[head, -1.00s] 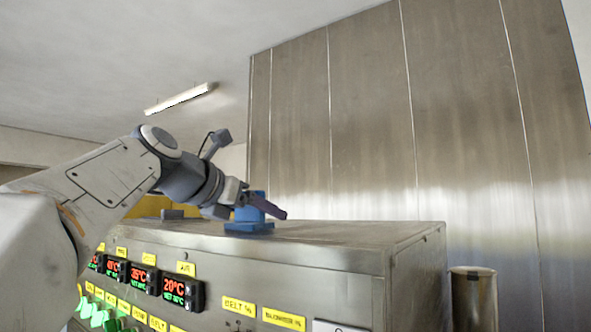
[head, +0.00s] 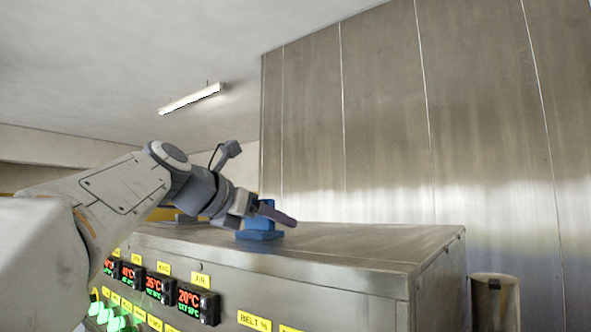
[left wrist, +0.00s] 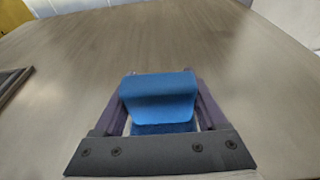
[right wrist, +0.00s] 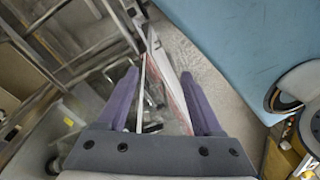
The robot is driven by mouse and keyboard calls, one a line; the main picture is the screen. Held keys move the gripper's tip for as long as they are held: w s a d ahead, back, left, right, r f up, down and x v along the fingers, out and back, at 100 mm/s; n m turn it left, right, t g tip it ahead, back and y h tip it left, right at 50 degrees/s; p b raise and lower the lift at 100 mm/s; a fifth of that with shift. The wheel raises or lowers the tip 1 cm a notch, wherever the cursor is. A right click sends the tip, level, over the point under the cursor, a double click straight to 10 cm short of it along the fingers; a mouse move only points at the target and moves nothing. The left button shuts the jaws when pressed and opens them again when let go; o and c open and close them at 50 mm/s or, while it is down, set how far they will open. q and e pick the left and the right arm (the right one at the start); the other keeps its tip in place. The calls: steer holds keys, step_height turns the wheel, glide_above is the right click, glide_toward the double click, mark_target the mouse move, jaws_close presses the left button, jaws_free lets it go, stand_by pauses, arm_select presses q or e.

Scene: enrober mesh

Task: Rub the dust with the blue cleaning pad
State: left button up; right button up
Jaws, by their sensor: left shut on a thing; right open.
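The blue cleaning pad (head: 260,235) has a wide flat base and a raised grip block. Its base appears to rest on the steel cabinet top (head: 345,243), near the front edge. My left gripper (head: 270,212) is shut on the grip block, with a dark purple finger across it. In the left wrist view the pad (left wrist: 158,98) sits between both fingers of the left gripper (left wrist: 158,82). I cannot make out distinct dust on the brownish-grey top (left wrist: 75,100). My right gripper (right wrist: 160,78) is open, with nothing held between its fingers.
The cabinet front carries lit temperature displays (head: 198,304) and yellow labels. A dark-framed flat item (left wrist: 12,85) lies left of the pad. The surface beyond and right of the pad is clear. Metal framing (right wrist: 75,60) and a blue surface (right wrist: 235,45) lie near my right gripper.

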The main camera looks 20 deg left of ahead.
arm_select(q)
steer(key=shift+s+a, duration=0.15)
steer(key=shift+s+a+r+p, duration=0.1)
steer(key=shift+s+r+p, duration=0.15)
steer(key=shift+r+p, duration=0.3)
steer(key=shift+s+a+r+p, duration=0.1)
steer(key=shift+s+r+p, duration=0.2)
steer(key=shift+r, duration=0.35)
steer(key=shift+w+d+r+p, duration=0.2)
steer(key=shift+w+p, duration=0.1)
steer(key=shift+p, duration=0.15)
steer(key=shift+s+a+r+p, duration=0.1)
steer(key=shift+s+r+p, duration=0.1)
steer(key=shift+r+p, duration=0.9)
steer(key=shift+w+r+p, duration=0.1)
steer(key=shift+r+p, duration=0.2)
steer(key=shift+p, duration=0.05)
steer(key=shift+r, duration=1.2)
